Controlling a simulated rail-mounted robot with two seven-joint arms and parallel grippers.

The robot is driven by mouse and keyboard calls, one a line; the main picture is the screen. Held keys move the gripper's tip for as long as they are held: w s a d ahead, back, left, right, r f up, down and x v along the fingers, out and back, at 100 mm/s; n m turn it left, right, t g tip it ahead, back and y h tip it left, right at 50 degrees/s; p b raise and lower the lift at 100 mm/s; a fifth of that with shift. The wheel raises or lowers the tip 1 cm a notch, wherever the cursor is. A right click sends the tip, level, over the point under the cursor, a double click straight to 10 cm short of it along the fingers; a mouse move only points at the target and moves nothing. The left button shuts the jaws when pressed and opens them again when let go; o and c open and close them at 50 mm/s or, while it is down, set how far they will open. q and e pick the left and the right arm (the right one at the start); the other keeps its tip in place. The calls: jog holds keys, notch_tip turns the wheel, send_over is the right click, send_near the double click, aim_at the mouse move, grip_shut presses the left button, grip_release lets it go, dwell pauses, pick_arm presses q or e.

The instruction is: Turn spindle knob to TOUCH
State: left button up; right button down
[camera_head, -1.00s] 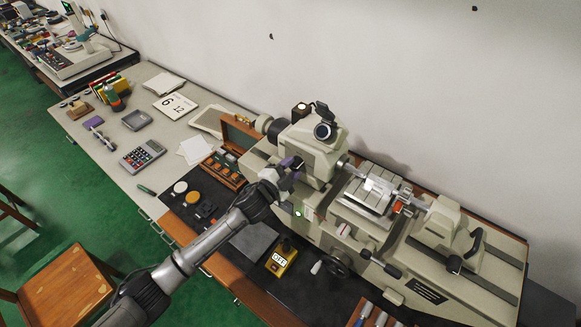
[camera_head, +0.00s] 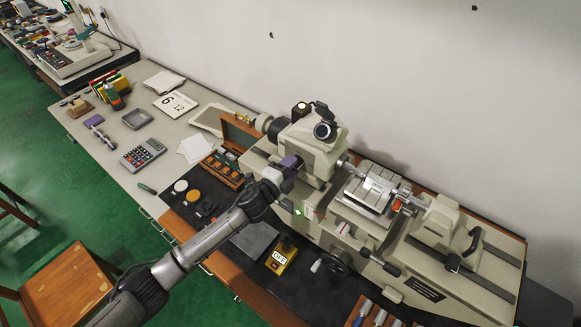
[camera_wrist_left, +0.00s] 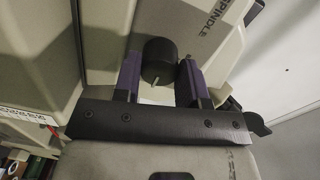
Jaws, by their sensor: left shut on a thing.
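The spindle knob (camera_wrist_left: 158,62) is black and round, with a short white pointer line at the lower edge of its face in the left wrist view. The word SPINDLE is printed on the grey housing (camera_wrist_left: 205,30) above and to its right. I cannot read the knob's position labels in that view. My left gripper (camera_wrist_left: 159,78) has its two purple fingers on either side of the knob and is shut on it. In the head view my left gripper (camera_head: 290,163) is at the front of the machine's headstock (camera_head: 312,150) and hides the knob. My right gripper is not in view.
The beige machine (camera_head: 420,270) fills the right of the bench, against the wall. A yellow box marked OFF (camera_head: 282,260) sits on the black mat in front. An open wooden case (camera_head: 225,170) stands left of the gripper. A calculator (camera_head: 142,154) lies further left.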

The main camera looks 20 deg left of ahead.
pick_arm(q)
jog(key=o, duration=0.9)
jog(key=shift+b+v, duration=1.05)
jog(key=shift+v, duration=5.85)
